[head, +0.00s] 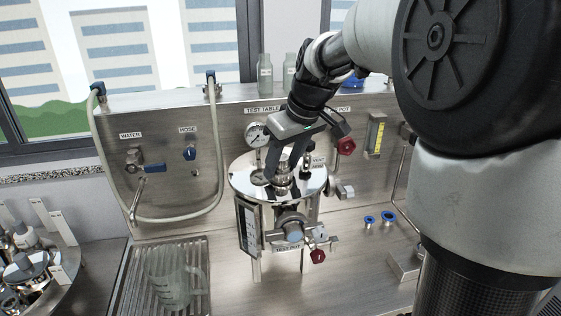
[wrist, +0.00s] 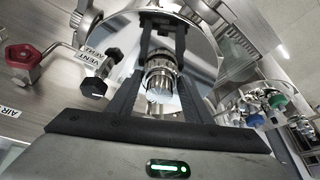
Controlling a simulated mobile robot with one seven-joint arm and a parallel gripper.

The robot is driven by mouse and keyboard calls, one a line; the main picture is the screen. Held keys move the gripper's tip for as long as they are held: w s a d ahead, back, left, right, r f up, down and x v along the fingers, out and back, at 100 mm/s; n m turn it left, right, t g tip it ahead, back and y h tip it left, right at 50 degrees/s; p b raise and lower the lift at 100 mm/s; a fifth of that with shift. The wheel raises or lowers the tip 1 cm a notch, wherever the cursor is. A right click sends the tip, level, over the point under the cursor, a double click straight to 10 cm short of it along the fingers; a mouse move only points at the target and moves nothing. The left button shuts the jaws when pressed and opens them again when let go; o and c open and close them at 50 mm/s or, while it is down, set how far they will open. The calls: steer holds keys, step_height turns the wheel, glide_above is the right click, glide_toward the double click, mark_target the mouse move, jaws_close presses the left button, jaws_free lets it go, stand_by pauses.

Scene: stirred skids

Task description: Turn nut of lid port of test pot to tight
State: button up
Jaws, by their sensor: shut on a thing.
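The test pot (head: 268,178) is a polished steel vessel on legs at the middle of the steel bench, with a label on its front. Its round lid shows in the wrist view (wrist: 205,50). The nut of the lid port (wrist: 159,78) is a shiny ribbed metal piece standing up from the lid. My gripper (head: 282,180) reaches down onto the lid from above. Its two dark fingers (wrist: 160,70) are on either side of the nut, shut on it. The fingers partly hide the nut in the head view.
A pressure gauge (head: 257,135) stands behind the lid. A black vent knob (wrist: 94,87) and a red valve knob (head: 346,146) are close to my gripper. A glass beaker (head: 172,285) stands on the drain grate at front left. Blue-rimmed fittings (head: 388,216) lie on the bench at right.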

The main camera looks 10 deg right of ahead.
steer(key=shift+a+m+h+b, duration=0.2)
steer(key=shift+m+h, duration=0.5)
steer(key=shift+m, duration=1.05)
steer(key=shift+a+m+h+b, duration=0.1)
steer(key=shift+m+h+b, duration=0.4)
steer(key=shift+m, duration=1.25)
steer(key=shift+w+a+m+g+h+b, duration=0.1)
steer(key=shift+m+g+h+b, duration=0.4)
steer(key=shift+m, duration=1.2)
steer(key=shift+a+m+h+b, duration=0.1)
steer(key=shift+m+h, duration=0.7)
steer(key=shift+m, duration=0.9)
steer(key=shift+w+a+m+g+h+p, duration=0.1)
steer(key=shift+m+g+h+p, duration=0.2)
steer(key=shift+m, duration=1)
steer(key=shift+w+m+g+h+p, duration=0.1)
steer(key=shift+m+g+h, duration=0.3)
steer(key=shift+m, duration=0.9)
steer(key=shift+m+g+p, duration=0.65)
steer(key=shift+m+g, duration=0.15)
steer(key=shift+m, duration=1)
steer(key=shift+o, duration=0.2)
steer(key=shift+w+m, duration=0.1)
steer(key=shift+m, duration=0.5)
steer(key=o, duration=1)
